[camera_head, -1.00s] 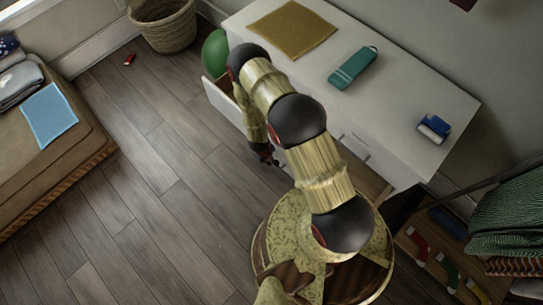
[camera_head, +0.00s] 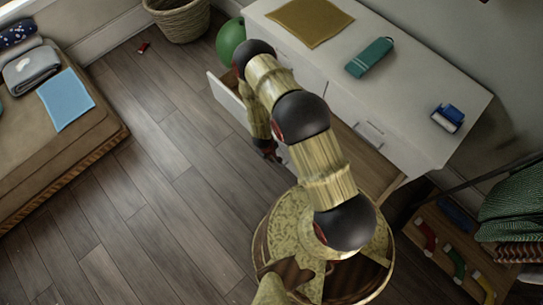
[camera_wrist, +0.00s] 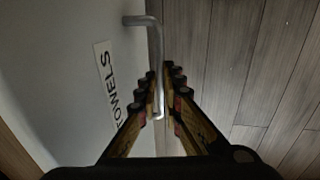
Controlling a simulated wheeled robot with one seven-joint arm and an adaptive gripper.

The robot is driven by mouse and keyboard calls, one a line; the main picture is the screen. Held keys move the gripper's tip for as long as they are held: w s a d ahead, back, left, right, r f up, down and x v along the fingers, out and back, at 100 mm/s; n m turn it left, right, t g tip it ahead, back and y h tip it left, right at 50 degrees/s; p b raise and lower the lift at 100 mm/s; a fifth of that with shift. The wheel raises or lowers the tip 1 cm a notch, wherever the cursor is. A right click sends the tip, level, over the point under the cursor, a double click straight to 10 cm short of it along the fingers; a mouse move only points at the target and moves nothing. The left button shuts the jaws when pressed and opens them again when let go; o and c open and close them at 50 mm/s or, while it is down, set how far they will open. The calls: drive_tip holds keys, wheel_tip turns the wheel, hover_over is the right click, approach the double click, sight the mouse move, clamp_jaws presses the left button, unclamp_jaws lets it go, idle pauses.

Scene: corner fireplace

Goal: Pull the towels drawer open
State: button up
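The towels drawer (camera_wrist: 60,60) is a pale front filling the left of the wrist view, with a "TOWELS" label (camera_wrist: 105,62) on it. A grey bar handle (camera_wrist: 154,38) stands out from it. My gripper (camera_wrist: 161,78) has its fingers on either side of the bar and looks closed on it. In the head view the drawer (camera_head: 228,98) stands partly out of the white dresser (camera_head: 415,95), its wooden inside showing at the right. My gripper (camera_head: 270,154) is at the drawer front there; my arm hides the middle of the drawer and the handle.
A green balloon-like ball (camera_head: 231,42) and a wicker basket (camera_head: 180,18) stand left of the dresser. A brown padded bench (camera_head: 60,140) is at the left, a low shelf with socks (camera_head: 455,262) at the right. The wooden floor (camera_head: 150,210) between is mostly clear.

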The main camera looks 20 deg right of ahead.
drive_tip(key=o, duration=0.5)
drive_tip(key=shift+c, duration=0.2)
wheel_tip(320, 180, up, 12)
drive_tip(key=a, duration=0.2)
drive_tip(key=shift+s, duration=0.35)
drive_tip(key=shift+f, duration=0.15)
